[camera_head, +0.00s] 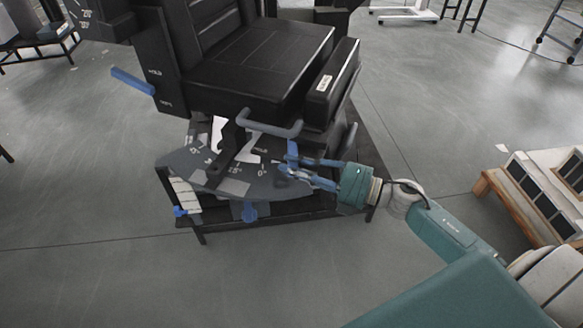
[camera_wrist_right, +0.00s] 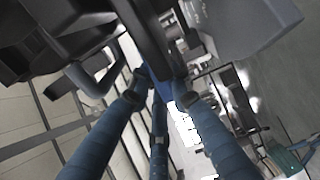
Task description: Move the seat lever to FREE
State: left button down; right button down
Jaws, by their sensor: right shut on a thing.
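A black seat (camera_head: 262,62) stands on a low frame with a grey dial plate (camera_head: 200,178) marked in degrees. A blue lever (camera_head: 132,81) sticks out left from the seat's side panel (camera_head: 160,75), which carries a HOLD mark above and a second mark below that I cannot read well. My right gripper (camera_head: 291,168) is at the right end of the dial plate, shut on a small blue handle (camera_head: 292,151). In the right wrist view the blue fingers (camera_wrist_right: 158,92) close around a blue piece (camera_wrist_right: 161,88) beside a dark bar. My left gripper is not in view.
A grey bent bar (camera_head: 268,126) juts out under the seat, just above my right gripper. A black pointer arm (camera_head: 231,143) crosses the dial plate. A wooden-edged bench (camera_head: 530,195) stands at the right. The floor in front is clear.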

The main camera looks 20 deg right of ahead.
jog(key=shift+s+a, duration=0.1)
jog(key=c, duration=1.5)
grip_release()
jog(key=shift+c, duration=0.2)
jog(key=v, duration=1.2)
